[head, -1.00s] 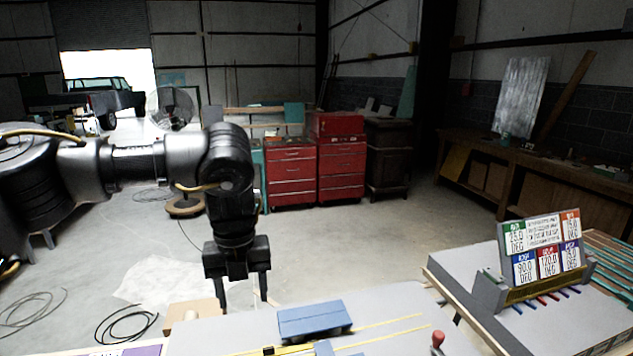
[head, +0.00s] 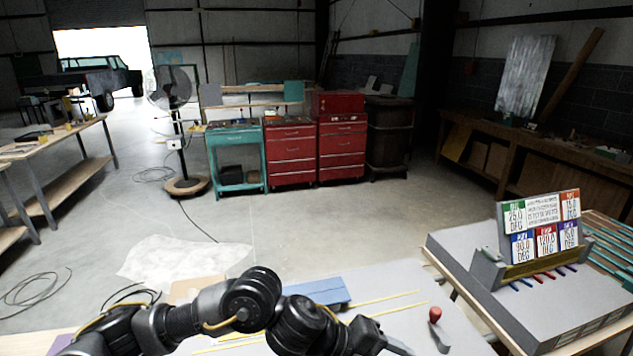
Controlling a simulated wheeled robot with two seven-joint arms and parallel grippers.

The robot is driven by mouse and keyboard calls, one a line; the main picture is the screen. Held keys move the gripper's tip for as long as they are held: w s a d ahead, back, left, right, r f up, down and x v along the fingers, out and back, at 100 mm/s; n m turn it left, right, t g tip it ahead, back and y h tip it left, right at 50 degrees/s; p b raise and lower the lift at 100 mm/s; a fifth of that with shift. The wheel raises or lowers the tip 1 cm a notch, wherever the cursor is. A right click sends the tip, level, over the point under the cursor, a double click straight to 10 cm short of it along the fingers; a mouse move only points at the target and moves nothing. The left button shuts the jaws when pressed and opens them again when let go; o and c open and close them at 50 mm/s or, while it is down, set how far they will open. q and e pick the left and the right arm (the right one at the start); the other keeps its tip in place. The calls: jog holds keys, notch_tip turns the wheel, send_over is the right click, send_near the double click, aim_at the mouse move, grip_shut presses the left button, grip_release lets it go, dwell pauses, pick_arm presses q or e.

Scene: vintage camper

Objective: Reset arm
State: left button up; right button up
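My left arm comes in low from the left and stretches across the front of the grey worktable (head: 400,305). My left gripper (head: 392,346) is near the bottom edge of the head view, left of a red-knobbed lever (head: 436,315). Its fingers are partly cut off, so their opening does not show. Nothing is seen held in it. A blue block-like piece (head: 322,291) lies on the table behind my arm and is partly hidden by it. My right gripper is not in view.
A display stand with coloured degree cards (head: 541,230) stands on a grey panel at the right. Thin yellow strips (head: 388,304) lie on the table. Red tool cabinets (head: 292,153), a teal cart (head: 236,160) and a fan (head: 172,90) stand beyond open floor.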

pick_arm(q)
jog(key=a+f+n+t+y, duration=0.2)
jog(key=a+f+n+t, duration=0.25)
jog(key=a+n, duration=0.55)
jog(key=a+f+n+t+y, duration=0.4)
jog(key=a+n, duration=0.4)
jog(key=n, duration=0.5)
jog(key=s+a+f+n+g+y, duration=0.2)
jog(key=s+a+f+n+g, duration=0.15)
jog(key=s+a+f, duration=0.4)
jog(key=s+a+f+n+g+y, duration=0.25)
jog(key=s+a+f+n, duration=0.25)
jog(key=s+a, duration=0.6)
notch_tip(320, 180, down, 37)
jog(key=s+a+b, duration=0.1)
jog(key=s+b, duration=0.1)
jog(key=b, duration=1)
jog(key=s+a+f+b, duration=0.1)
jog(key=s+f+b, duration=0.2)
jog(key=s+f, duration=0.2)
jog(key=s+a+f+g+b, duration=0.1)
jog(key=s+f+b, duration=0.2)
jog(key=f, duration=0.9)
jog(key=s+a+f+b, duration=0.2)
jog(key=s+f+b, duration=0.1)
jog(key=s+f, duration=0.4)
jog(key=shift+s+f+m+y, duration=0.25)
jog(key=shift+f+m+y, duration=0.1)
jog(key=shift+f, duration=0.4)
